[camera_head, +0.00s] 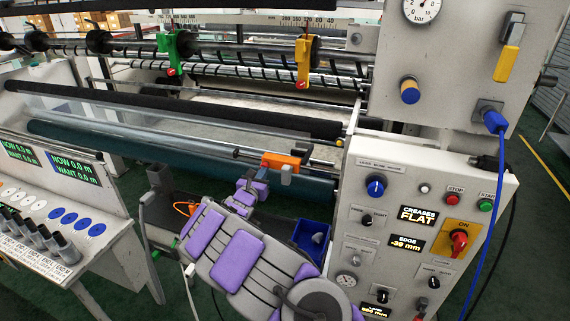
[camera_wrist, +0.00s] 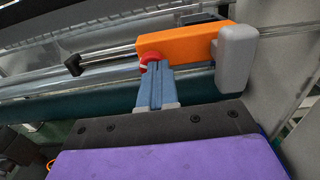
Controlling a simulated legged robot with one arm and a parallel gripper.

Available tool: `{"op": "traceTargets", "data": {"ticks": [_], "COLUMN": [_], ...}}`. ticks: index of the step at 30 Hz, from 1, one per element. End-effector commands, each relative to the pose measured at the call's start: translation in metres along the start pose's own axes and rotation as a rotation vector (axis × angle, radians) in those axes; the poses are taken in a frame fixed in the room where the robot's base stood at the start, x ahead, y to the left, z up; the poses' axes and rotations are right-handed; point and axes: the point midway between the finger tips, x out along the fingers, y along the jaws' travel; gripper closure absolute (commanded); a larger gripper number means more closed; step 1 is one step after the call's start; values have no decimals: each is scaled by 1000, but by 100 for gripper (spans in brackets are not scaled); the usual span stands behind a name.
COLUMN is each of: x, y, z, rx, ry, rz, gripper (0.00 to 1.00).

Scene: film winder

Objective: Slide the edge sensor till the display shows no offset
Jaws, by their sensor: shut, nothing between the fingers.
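The edge sensor (camera_head: 283,160) is an orange block with a grey head, sitting on a thin rail in front of the rollers. In the wrist view the orange block (camera_wrist: 178,42) carries a red knob (camera_wrist: 150,57) on its near lower side. My gripper (camera_wrist: 155,72) is shut with nothing between its fingers. Its blue-grey fingertips are right at the red knob, just below the block; whether they touch it I cannot tell. The display (camera_head: 406,243) on the right panel reads EDGE with a negative value, about -30 mm; the last digit is hard to read.
The control panel (camera_head: 375,262) with knobs, buttons and a red switch stands close to the right of my arm. A blue bin (camera_head: 312,238) is below the sensor. A bench (camera_head: 110,215) with displays is at left. Black and teal rollers run behind the rail.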

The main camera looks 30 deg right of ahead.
Motion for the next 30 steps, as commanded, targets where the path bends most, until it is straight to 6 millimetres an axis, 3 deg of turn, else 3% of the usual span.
{"op": "traceTargets", "data": {"ticks": [30], "x": [1], "y": [-16], "z": [0], "rx": [1], "ry": [-1], "rz": [-5], "gripper": [100]}}
